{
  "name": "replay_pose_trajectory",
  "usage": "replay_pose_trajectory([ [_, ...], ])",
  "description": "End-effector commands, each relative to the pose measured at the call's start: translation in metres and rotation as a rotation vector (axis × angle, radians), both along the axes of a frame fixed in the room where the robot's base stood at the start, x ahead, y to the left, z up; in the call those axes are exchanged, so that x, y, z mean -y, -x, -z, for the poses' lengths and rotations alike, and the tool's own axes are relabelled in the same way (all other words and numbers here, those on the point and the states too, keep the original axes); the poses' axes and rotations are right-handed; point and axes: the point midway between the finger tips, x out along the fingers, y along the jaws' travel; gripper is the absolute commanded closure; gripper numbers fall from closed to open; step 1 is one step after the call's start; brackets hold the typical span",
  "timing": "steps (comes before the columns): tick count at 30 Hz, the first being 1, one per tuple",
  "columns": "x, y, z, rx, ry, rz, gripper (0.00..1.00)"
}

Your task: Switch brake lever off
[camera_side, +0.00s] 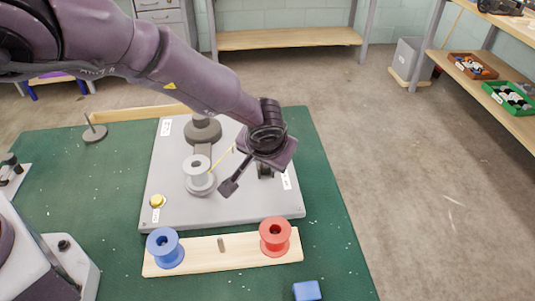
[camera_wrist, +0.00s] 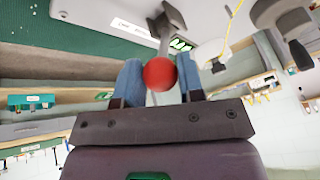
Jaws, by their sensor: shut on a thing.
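The brake lever shows in the wrist view as a red ball knob (camera_wrist: 160,74) on a grey stem (camera_wrist: 165,28). The stem's foot is at the grey machine plate near the top of that view. My gripper (camera_wrist: 160,66) has its blue fingers on both sides of the knob and is shut on it. In the side view my gripper (camera_side: 268,150) is over the right part of the grey machine plate (camera_side: 250,208). It hides the knob there, and only a dark bracket shows under it. The lever's on or off position cannot be read.
A yellow thread (camera_side: 220,160) runs by a grey spool (camera_side: 198,166) left of my gripper. A yellow button (camera_side: 157,201) is at the plate's front left. Blue (camera_side: 165,249) and red (camera_side: 274,237) spools stand on a wooden board in front. A blue block (camera_side: 307,291) lies nearby.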

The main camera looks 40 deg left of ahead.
Motion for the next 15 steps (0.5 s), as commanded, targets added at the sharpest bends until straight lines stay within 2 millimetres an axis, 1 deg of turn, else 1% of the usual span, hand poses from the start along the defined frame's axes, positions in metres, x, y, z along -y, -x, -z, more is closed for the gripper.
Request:
replay_pose_trajectory([
  [1, 0.0081, 0.0048, 0.0051, -0.009, 0.011, 0.010, 1.00],
  [3, 0.0081, 0.0049, 0.0051, -0.009, 0.011, 0.010, 1.00],
  [4, 0.0081, 0.0050, 0.0051, -0.009, 0.011, 0.010, 0.62],
  [7, 0.0077, 0.0049, 0.0049, -0.009, 0.010, 0.009, 0.40],
  [15, 0.0050, 0.0032, 0.0024, -0.006, 0.006, 0.007, 0.40],
])
